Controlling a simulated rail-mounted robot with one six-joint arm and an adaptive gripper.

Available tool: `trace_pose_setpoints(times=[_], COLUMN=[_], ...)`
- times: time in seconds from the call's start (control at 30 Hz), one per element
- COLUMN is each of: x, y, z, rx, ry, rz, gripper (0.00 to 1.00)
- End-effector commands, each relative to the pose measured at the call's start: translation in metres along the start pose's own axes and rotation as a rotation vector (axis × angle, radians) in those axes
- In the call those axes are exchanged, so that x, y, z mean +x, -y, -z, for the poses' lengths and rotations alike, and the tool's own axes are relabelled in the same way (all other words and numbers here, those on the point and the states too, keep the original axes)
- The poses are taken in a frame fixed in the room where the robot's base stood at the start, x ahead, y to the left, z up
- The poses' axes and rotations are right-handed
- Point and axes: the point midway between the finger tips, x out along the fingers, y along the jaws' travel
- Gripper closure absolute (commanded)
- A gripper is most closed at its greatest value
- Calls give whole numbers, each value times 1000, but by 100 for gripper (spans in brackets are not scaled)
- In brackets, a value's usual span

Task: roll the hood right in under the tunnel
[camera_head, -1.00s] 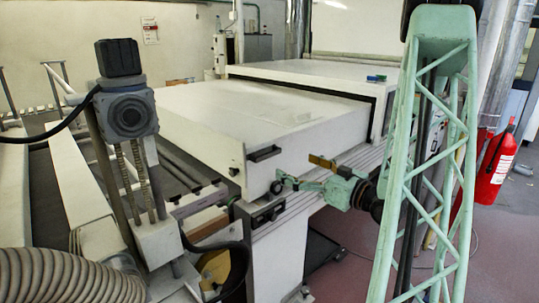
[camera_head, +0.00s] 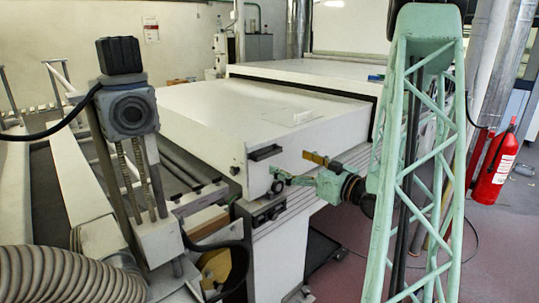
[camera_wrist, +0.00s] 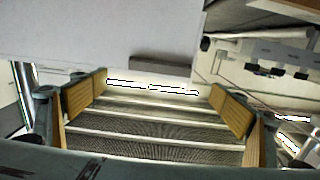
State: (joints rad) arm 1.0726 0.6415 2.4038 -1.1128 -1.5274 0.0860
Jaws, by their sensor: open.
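The hood (camera_head: 230,105) is the white, flat-topped cover at the front of the line, with a dark handle (camera_head: 265,153) on its near end. Behind it stands the white tunnel (camera_head: 345,73), with a dark edge along its mouth. My gripper (camera_head: 292,168) is beside the hood's right side face, just right of the handle. In the wrist view, its two orange-padded fingers (camera_wrist: 158,90) are spread apart with nothing held between them. The hood's white surface (camera_wrist: 90,40) and the dark handle (camera_wrist: 163,66) lie beyond the fingertips. I cannot tell whether a finger touches the hood.
A grey motor-like unit on a post (camera_head: 128,110) stands at the left front, above a ribbed hose (camera_head: 70,275). A red fire extinguisher (camera_head: 494,168) stands at the right.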

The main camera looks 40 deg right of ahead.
Motion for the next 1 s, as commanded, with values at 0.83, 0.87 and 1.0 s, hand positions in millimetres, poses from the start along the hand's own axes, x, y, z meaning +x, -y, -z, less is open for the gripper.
trace_pose_setpoints(times=[0.83, 0.87, 1.0], x=[84, 87, 96], y=[1, 1, 0], z=[0, 0, 0], rx=[0, 0, 0], ry=[0, 0, -1], rz=[1, 2, 1], gripper=[9, 9, 9])
